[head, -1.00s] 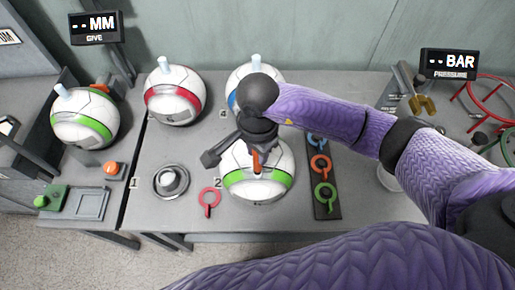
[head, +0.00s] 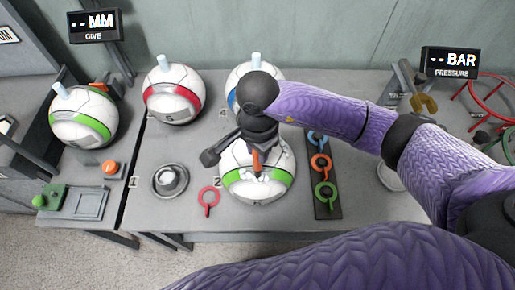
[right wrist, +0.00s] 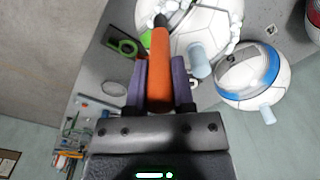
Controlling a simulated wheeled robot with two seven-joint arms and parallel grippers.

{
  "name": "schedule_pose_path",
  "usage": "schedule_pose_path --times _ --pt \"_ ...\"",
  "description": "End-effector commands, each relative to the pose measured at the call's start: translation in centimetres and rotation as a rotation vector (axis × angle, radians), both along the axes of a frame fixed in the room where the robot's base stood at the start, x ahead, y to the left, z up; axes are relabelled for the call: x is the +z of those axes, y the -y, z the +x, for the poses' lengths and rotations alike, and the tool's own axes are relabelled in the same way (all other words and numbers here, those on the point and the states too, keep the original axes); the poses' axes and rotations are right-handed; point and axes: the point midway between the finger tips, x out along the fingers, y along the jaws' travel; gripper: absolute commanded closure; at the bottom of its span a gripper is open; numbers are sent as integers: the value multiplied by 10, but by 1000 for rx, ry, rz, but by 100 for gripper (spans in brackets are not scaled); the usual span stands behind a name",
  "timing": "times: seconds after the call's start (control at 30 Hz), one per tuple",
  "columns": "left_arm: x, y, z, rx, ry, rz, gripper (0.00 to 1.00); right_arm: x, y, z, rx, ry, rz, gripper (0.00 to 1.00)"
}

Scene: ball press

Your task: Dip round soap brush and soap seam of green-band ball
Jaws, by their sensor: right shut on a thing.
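A white ball with a green band (head: 240,187) sits at the front of the bench by the mark 2. White foam blobs (head: 272,174) lie on its upper side, and they show along the ball in the right wrist view (right wrist: 236,30). My right gripper (head: 256,146) is above this ball, shut on the orange handle of a brush (right wrist: 159,70). The brush's dark tip (right wrist: 160,20) points at the ball; I cannot tell whether it touches. A second green-band ball (head: 83,117) rests on the stand at the left. My left gripper is out of view.
A red-band ball (head: 173,95) and a blue-band ball (right wrist: 248,75) stand behind. A round grey holder (head: 170,181) and a red ring tool (head: 208,200) lie to the left. A dark strip (head: 327,211) with coloured ring tools is at the right. A white dish (head: 390,178) is partly hidden by my arm.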

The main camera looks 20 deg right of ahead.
Motion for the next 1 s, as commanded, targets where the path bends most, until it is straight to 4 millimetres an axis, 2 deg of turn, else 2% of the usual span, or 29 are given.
schedule_pose_path --times 0.1,0.63,1.0 --pt "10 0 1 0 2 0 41 14 0 0 -1 1 0 100" --pt "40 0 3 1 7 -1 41 58 0 0 0 0 -1 100" --pt "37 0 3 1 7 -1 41 57 0 1 3 -1 0 100"
